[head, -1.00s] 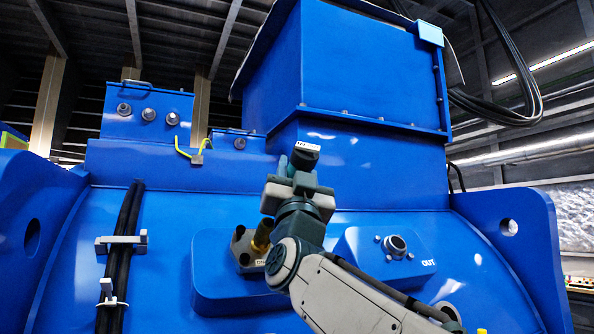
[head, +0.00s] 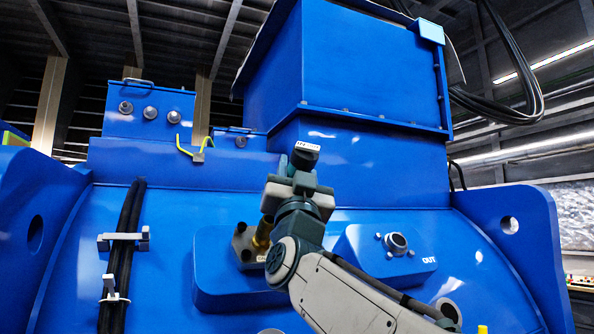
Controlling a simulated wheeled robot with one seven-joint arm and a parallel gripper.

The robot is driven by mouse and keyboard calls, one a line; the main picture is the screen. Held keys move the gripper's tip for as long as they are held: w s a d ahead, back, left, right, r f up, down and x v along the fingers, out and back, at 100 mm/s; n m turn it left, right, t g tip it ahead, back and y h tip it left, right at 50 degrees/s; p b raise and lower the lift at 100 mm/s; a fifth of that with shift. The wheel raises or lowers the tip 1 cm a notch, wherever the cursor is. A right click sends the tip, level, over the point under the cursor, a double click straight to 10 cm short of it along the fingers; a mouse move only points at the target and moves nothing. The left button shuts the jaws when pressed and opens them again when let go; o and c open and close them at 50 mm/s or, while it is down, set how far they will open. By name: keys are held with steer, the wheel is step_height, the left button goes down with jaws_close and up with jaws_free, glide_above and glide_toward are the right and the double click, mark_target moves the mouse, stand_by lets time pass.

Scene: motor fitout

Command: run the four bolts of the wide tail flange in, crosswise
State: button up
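A dark flange (head: 243,243) with a brass tail (head: 263,232) sits on the left raised blue pad of the motor. Bolt heads or holes show on its left part. My arm covers its right part, so not all its bolts are visible. A small white label shows on its lower edge. My gripper (head: 298,188) is seen from behind, above and to the right of the flange and apart from it in the picture. A dark teal piece with a white label (head: 306,148) rises above the gripper. The fingertips are hidden, so their grip is unclear.
The right blue pad (head: 375,262), marked OUT, carries a round metal stub (head: 396,243) with small studs around it. Black cables (head: 127,230) run down the left side in clamps. A large blue box (head: 350,70) overhangs above. Lugs (head: 510,230) stand at both sides.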

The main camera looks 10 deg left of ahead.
mark_target(303, 152)
steer(key=shift+y, duration=0.3)
steer(key=shift+s+d+r+p, duration=0.15)
steer(key=shift+s+d+r, duration=0.25)
steer(key=shift+s+r, duration=0.3)
steer(key=shift+s+d+r+p, duration=0.15)
steer(key=shift+s+d+r, duration=0.25)
steer(key=shift+s+r, duration=0.25)
steer(key=shift+w, duration=0.1)
steer(key=o, duration=0.3)
steer(key=c, duration=0.3)
steer(key=s+d+f+b, duration=0.2)
steer(key=s+d+f, duration=0.1)
steer(key=s, duration=0.1)
steer(key=shift+s, duration=0.3)
